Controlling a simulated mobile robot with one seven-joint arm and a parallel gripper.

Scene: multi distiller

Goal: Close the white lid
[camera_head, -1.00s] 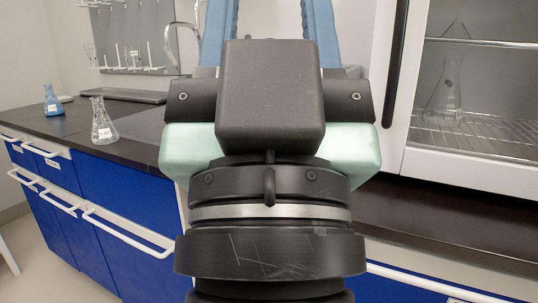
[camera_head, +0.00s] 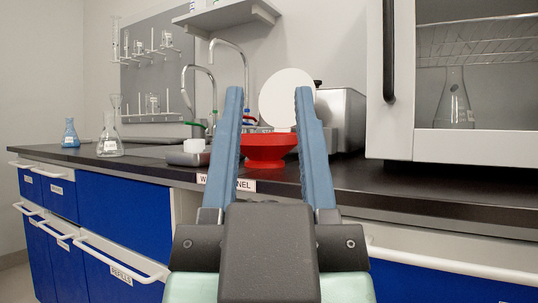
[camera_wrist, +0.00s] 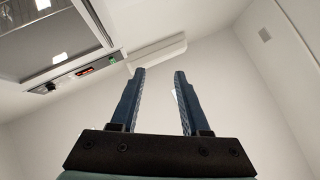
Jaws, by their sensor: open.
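A round white lid (camera_head: 285,84) stands upright, its flat face toward me, at the back of the dark counter. It is beside a silver metal box (camera_head: 343,110) and above and behind a red bowl (camera_head: 265,148). I cannot tell what the lid is joined to. My gripper (camera_head: 269,92) is open and empty in the head view, its two blue fingers pointing up. The fingers are in front of the bowl and the lid, and the right one covers part of the lid's edge.
A glass-fronted white cabinet (camera_head: 390,145) stands at the right. Curved taps (camera_head: 211,75) rise behind the counter. A small white container (camera_head: 194,146) is left of the fingers. A clear flask (camera_head: 110,138) and a blue flask (camera_head: 70,133) stand at the far left. Blue drawers (camera_head: 120,215) front the counter.

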